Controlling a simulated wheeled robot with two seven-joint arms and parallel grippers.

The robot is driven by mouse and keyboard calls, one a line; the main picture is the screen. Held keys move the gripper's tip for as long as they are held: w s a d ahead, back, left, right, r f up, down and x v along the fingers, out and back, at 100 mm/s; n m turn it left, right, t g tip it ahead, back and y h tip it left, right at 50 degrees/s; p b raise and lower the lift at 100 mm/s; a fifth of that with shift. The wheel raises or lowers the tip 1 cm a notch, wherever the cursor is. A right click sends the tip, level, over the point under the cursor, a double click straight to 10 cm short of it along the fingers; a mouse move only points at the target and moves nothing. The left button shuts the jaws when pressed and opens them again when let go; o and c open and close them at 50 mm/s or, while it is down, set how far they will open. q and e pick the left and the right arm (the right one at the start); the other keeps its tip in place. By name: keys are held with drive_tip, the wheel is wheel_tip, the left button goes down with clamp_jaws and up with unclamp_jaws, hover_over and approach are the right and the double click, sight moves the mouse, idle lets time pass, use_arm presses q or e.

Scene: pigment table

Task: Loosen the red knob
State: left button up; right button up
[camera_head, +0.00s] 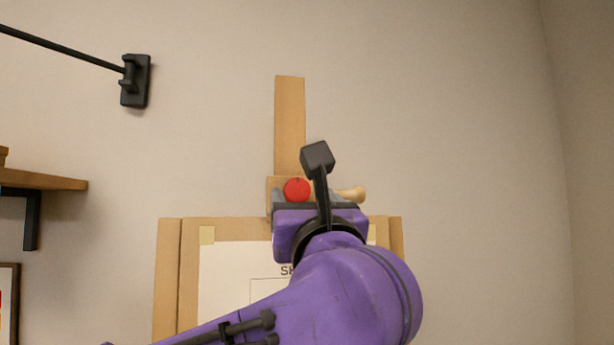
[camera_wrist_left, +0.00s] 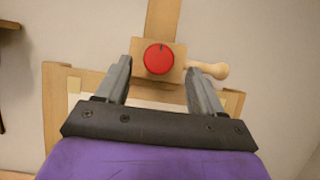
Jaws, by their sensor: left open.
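The red knob (camera_head: 297,189) is round and sits on a wooden block on the easel's upright post (camera_head: 290,125). In the left wrist view the knob (camera_wrist_left: 159,59) shows a small dark mark near its top edge. My left gripper (camera_wrist_left: 163,68) is open, with one grey finger on each side of the knob in that view. I cannot tell whether the fingers reach as far as the knob, and no contact shows. In the head view my left gripper (camera_head: 300,196) partly covers the block. My right gripper is not in view.
A pale wooden peg (camera_wrist_left: 208,69) sticks out to the right of the block, close to the right finger. Below is a board (camera_head: 168,280) with a taped white sheet (camera_head: 225,270). A wall shelf (camera_head: 45,181) and a black wall bracket (camera_head: 135,81) are at left.

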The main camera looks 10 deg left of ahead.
sight(298, 191)
use_arm(q)
drive_tip(key=p+x, duration=0.1)
drive_tip(key=x, duration=0.2)
drive_tip(key=shift+w+a+r, duration=0.15)
drive_tip(key=shift+w+a, duration=0.05)
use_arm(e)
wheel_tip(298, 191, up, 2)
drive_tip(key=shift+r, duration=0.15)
use_arm(q)
drive_tip(key=c, duration=1)
